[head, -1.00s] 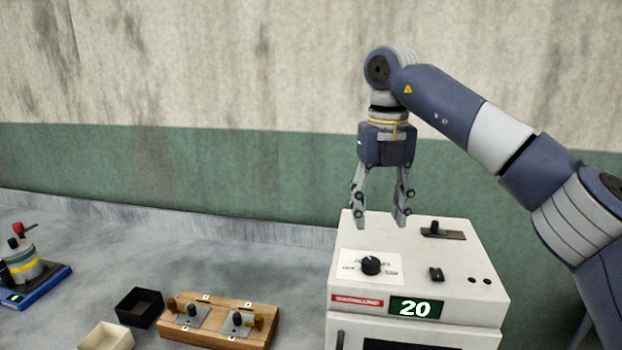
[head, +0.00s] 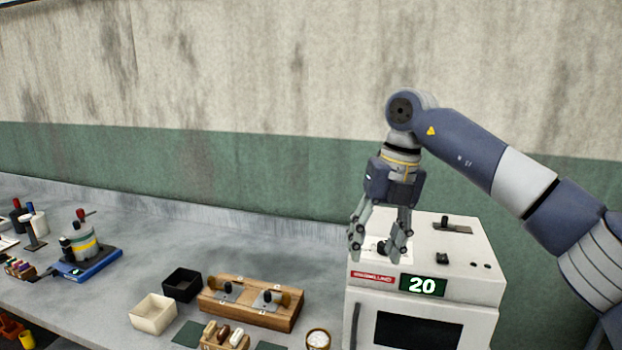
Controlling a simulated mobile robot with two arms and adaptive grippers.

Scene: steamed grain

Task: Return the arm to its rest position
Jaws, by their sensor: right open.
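My right gripper (head: 378,246) is open and empty, pointing down over the top of a white steamer-like machine (head: 425,282). Its fingers overlap the machine's black dial (head: 392,247) in the picture and partly hide it; I cannot tell whether they touch. The right arm (head: 480,150) reaches in from the right, bent at a raised joint. The machine's display (head: 422,285) reads 20, and its dark front window (head: 418,330) shows below. My left gripper is not in view.
A wooden block with metal fittings (head: 250,302), a black box (head: 182,285) and a cream box (head: 153,313) stand left of the machine. A blue-based device (head: 86,262) is farther left. The bench behind the boxes is clear. A wall (head: 250,180) closes the back.

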